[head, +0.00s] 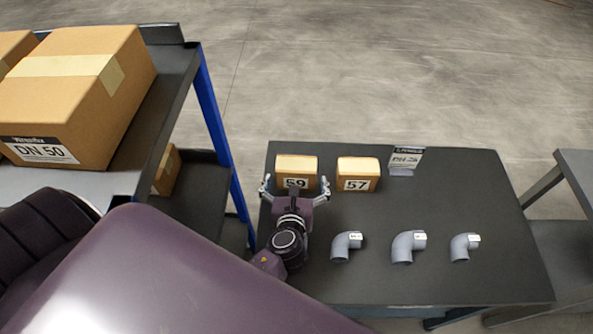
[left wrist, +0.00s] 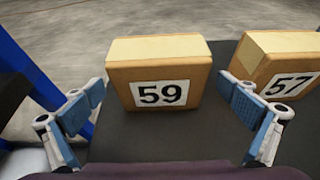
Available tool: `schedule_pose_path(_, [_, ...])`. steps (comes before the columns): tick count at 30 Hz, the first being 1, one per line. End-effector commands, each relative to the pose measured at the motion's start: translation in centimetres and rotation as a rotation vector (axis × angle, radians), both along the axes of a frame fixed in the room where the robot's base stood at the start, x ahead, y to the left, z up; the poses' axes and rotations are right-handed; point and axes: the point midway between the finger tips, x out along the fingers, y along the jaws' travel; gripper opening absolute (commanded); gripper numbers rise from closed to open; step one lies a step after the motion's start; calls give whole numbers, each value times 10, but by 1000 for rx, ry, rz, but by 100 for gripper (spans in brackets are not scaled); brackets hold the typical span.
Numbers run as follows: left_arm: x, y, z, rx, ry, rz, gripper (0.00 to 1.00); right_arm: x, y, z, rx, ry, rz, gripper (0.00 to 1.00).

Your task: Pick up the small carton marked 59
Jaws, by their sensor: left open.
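The small carton marked 59 (head: 297,166) stands on the dark table (head: 450,185) near its left back corner. My left gripper (head: 295,187) is open in front of it, and the gripper partly covers its label in the head view. In the left wrist view the carton marked 59 (left wrist: 159,72) lies ahead between the two blue-padded fingers of my left gripper (left wrist: 165,105). The fingers stand apart from its sides, and nothing is held. My right gripper does not show in either view.
A carton marked 57 (head: 357,173) stands just right of it, close to the right finger in the left wrist view (left wrist: 285,65). A small sign (head: 405,160) and three grey pipe elbows (head: 405,247) are on the table. A blue-posted rack (head: 215,125) holds a large DN 50 box (head: 85,95) at left.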

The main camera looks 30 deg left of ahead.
Motion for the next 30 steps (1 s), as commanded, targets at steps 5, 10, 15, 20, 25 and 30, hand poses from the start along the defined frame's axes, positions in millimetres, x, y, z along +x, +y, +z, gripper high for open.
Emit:
schedule_pose_path(5, [22, 10, -9, 2, 0, 1, 100, 14, 0, 2, 0, -20, 1, 0])
schedule_pose_path(10, [27, 13, -12, 0, -1, 1, 100, 30, 1, 4, 4, -45, 1, 0])
schedule_pose_path(15, [27, 13, -12, 0, 0, 1, 97, 30, 2, 3, 4, -44, 0, 0])
schedule_pose_path(20, [26, 12, -12, 0, 0, 1, 79, 23, 3, 3, 6, -35, -1, 0])
schedule_pose_path(25, [26, 12, -12, 0, 0, 1, 60, 17, 7, 3, 9, -25, -2, 0])
schedule_pose_path(30, [26, 12, -12, 0, 0, 1, 42, 17, 8, 3, 10, -25, -3, 0])
